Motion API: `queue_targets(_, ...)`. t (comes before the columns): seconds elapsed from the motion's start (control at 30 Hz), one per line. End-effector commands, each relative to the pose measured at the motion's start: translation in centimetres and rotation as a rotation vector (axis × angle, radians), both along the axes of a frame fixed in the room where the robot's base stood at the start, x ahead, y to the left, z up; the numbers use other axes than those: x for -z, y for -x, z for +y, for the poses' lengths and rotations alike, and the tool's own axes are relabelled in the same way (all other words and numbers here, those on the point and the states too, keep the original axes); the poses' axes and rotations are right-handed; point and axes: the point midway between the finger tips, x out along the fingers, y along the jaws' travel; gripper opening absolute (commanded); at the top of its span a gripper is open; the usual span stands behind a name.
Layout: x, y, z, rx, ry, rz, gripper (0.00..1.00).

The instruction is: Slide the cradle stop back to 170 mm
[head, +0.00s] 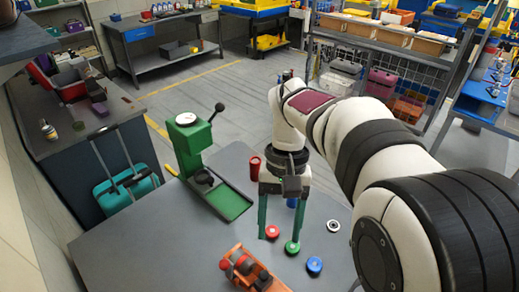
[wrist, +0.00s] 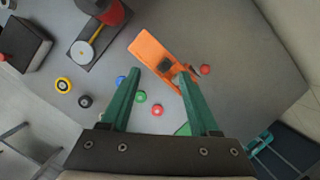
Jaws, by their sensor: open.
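An orange cradle (head: 263,274) lies at the front edge of the grey table in the head view, partly cut off, with red and grey round parts on it. In the wrist view the orange cradle (wrist: 150,48) runs slantwise just beyond my fingers, with dark parts on its lower right half. One of these may be the stop; I cannot tell which, and no scale reading is legible. My gripper (head: 279,236) points down with two green fingers apart and nothing between them. In the wrist view my gripper (wrist: 158,74) straddles part of the cradle's outline, apparently above it.
A green press (head: 190,145) with a dial and black-knobbed lever stands behind left. A red cup (head: 255,168) stands behind my gripper. Red (head: 272,232), green (head: 292,247) and blue (head: 314,265) caps lie near the cradle. The table's left front is clear.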

Motion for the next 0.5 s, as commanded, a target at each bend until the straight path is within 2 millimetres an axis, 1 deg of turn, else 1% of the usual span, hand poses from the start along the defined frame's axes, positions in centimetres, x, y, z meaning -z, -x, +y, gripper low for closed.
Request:
queue_targets(0.03,1.1,-2.3,0.7,-0.041,0.004,0.033,0.62)
queue_targets(0.1,2.4,-4.8,1.5,-0.089,0.009,0.067,0.62)
queue_targets(0.2,3.8,-6.6,2.3,-0.128,0.012,0.094,0.62)
queue_targets(0.27,4.3,-6.9,2.5,-0.137,0.011,0.101,0.62)
queue_targets(0.37,5.5,-6.5,2.5,-0.14,0.011,0.104,0.62)
queue_targets(0.47,7.9,-5.4,2.5,-0.139,0.011,0.106,0.62)
queue_targets(0.5,9.0,-4.9,2.4,-0.138,0.011,0.106,0.62)
